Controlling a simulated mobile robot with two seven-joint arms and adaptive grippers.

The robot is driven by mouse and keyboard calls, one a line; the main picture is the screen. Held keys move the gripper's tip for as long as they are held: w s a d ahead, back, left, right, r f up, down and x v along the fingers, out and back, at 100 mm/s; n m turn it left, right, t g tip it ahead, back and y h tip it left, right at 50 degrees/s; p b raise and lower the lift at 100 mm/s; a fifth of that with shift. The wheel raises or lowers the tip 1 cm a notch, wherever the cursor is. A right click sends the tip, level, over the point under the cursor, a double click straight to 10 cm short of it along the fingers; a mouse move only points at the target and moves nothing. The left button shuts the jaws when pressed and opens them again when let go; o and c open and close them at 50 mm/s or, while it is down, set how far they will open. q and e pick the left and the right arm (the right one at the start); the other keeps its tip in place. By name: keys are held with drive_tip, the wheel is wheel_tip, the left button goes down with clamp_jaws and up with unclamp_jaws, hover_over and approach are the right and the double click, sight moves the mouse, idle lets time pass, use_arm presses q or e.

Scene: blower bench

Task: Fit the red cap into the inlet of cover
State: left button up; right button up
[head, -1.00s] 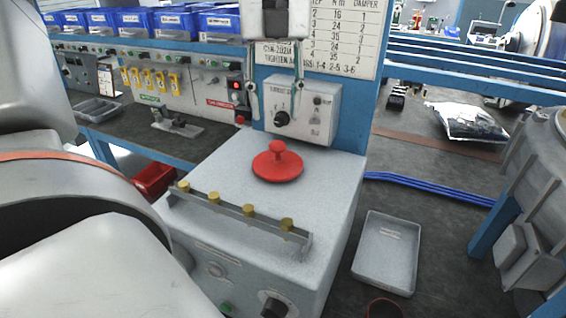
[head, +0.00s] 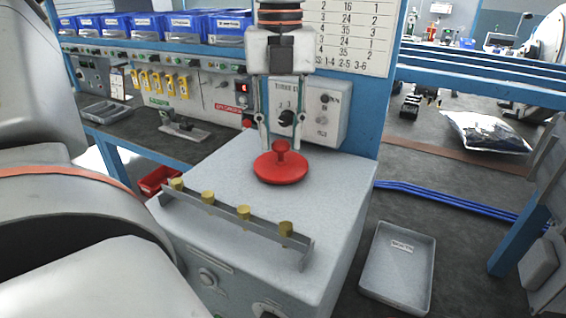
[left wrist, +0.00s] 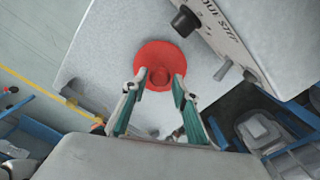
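The red cap (head: 281,171), a round disc with an upright knob, sits on top of the pale grey box. My left gripper (head: 282,143) hangs above it, pointing down, with its two fingers apart on either side of the knob. In the left wrist view the red cap (left wrist: 152,58) lies just ahead of the open left gripper (left wrist: 160,79), with the knob between the fingertips. I cannot tell whether the fingers touch the cap. I cannot make out the cover's inlet in either view. My right gripper is not in view.
The grey box (head: 340,195) has a rail with several brass knobs (head: 243,212) along its front edge. A control panel (head: 325,112) stands close behind the cap. A grey tray (head: 399,270) lies to the right. Blue bins (head: 172,27) line the back shelf.

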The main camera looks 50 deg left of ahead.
sight(281, 142)
use_arm(q)
drive_tip(key=c, duration=0.5)
drive_tip(key=shift+r, duration=0.1)
drive_tip(key=shift+r+p, duration=0.65)
drive_tip(key=shift+r, duration=1.15)
